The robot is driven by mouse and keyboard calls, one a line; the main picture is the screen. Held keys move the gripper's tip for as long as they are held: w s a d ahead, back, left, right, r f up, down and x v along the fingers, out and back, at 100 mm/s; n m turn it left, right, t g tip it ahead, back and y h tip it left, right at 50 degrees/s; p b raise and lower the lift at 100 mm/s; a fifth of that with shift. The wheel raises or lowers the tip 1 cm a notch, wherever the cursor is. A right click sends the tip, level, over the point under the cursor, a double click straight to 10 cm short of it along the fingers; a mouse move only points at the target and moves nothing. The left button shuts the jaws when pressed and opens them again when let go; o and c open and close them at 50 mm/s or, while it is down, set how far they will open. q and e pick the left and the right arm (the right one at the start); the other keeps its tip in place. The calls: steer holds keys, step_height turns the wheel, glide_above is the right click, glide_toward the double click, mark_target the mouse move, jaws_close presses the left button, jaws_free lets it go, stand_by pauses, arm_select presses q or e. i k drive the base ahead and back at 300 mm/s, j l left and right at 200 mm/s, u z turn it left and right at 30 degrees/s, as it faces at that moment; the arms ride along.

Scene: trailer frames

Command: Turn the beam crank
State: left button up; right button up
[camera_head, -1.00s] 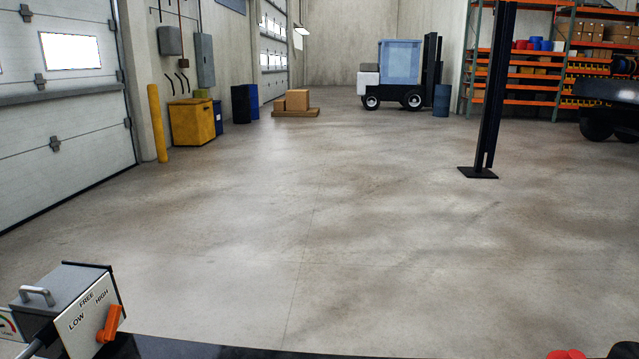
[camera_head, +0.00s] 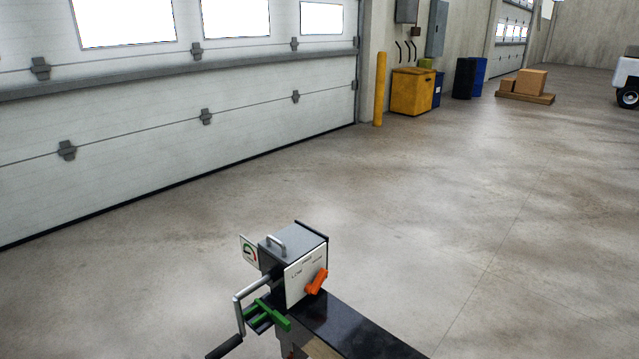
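A grey winch box (camera_head: 293,245) with a silver top handle stands on the end of a dark beam (camera_head: 350,325) at the bottom centre. Its white faceplate (camera_head: 299,281) carries the words LOW, FREE and HIGH, small and hard to read here, and an orange lever (camera_head: 316,282). A bent metal crank (camera_head: 238,306) is at the box's left side, with a black grip (camera_head: 224,347) reaching down to the bottom edge. Neither of my grippers is in view.
A small gauge (camera_head: 249,251) with a green and red arc sits left of the box. Green bars (camera_head: 270,314) lie below it. A white garage door (camera_head: 190,110) fills the back left. A yellow post (camera_head: 380,90) and yellow bin (camera_head: 412,92) stand beyond open concrete floor.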

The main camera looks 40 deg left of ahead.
mark_target(218, 353)
steer(key=u, duration=1.65)
